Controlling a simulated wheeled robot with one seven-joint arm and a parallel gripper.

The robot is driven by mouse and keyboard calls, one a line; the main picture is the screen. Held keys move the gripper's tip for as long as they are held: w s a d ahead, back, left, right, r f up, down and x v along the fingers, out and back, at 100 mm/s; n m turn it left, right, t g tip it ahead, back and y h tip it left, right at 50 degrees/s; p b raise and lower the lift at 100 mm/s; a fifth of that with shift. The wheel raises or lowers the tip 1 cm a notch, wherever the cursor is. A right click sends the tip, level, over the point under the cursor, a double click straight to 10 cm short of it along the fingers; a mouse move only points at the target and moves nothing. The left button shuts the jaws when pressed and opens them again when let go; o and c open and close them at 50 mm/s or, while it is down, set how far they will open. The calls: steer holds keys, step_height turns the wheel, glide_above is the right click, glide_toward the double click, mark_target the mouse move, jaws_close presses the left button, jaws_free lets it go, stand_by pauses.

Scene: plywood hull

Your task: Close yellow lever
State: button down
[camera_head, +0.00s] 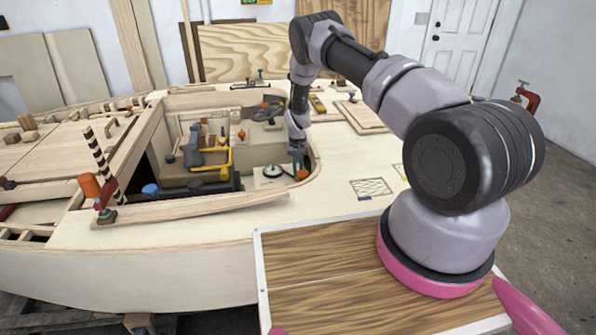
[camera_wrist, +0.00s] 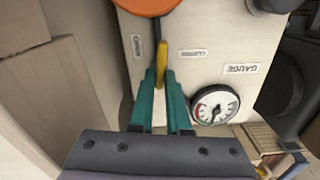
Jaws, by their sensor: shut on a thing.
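The yellow lever (camera_wrist: 161,58) shows in the wrist view on a pale panel, below an orange round part (camera_wrist: 147,5). It points roughly down the picture, between a small label at its left (camera_wrist: 136,46) and one at its right that seems to read CLOSED (camera_wrist: 193,53). My gripper (camera_wrist: 160,76) has teal fingers, shut on the lever's lower end. In the head view my gripper (camera_head: 297,157) reaches down into the right end of the hull's cockpit, beside the orange part (camera_head: 302,174). The lever is too small or hidden to make out there.
A round gauge (camera_wrist: 215,105) sits right of my fingers, with a GAUGE label (camera_wrist: 241,69) above it. A pale wall (camera_wrist: 65,60) stands close on the left. In the head view, yellow piping (camera_head: 226,160) lies left in the cockpit; the deck (camera_head: 345,150) to the right is mostly clear.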

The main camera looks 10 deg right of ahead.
steer(key=m, duration=0.3)
steer(key=shift+a+m, duration=0.1)
steer(key=shift+m, duration=0.2)
steer(key=m, duration=0.4)
steer(key=shift+w+a+m, duration=0.1)
steer(key=shift+m, duration=0.2)
steer(key=m, duration=0.4)
steer(key=shift+w, duration=0.1)
steer(key=shift+w+a+m, duration=0.1)
steer(key=shift+w+m, duration=0.05)
steer(key=shift+m, duration=1.85)
steer(key=c, duration=0.9)
jaws_free()
step_height(320, 180, up, 11)
steer(key=shift+f, duration=0.1)
